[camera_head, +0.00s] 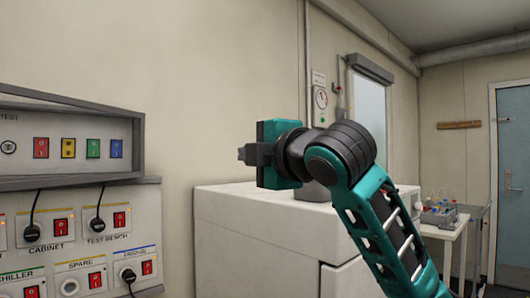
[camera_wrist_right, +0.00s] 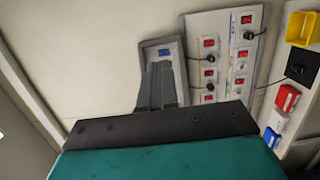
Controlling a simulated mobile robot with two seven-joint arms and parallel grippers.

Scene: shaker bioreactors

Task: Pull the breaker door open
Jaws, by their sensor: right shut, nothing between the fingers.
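The breaker box (camera_head: 140,147) is a grey-framed unit on the wall at the left of the head view. Red, yellow, green and blue switches show inside its frame. I cannot tell from this view whether its door is shut or ajar. My right gripper (camera_head: 243,154) is to the right of the box, apart from it, with its fingers pointing left. It is shut and empty. In the right wrist view the shut fingers (camera_wrist_right: 157,85) overlap the box (camera_wrist_right: 148,48) and hide most of it; a blue switch shows past them. My left gripper is not in view.
Below the box is a socket panel (camera_head: 70,253) with red switches and black plugs. A large white cabinet (camera_head: 240,225) stands below my right arm. A side table with bottles (camera_head: 438,212) and a blue door (camera_head: 512,170) are at the right.

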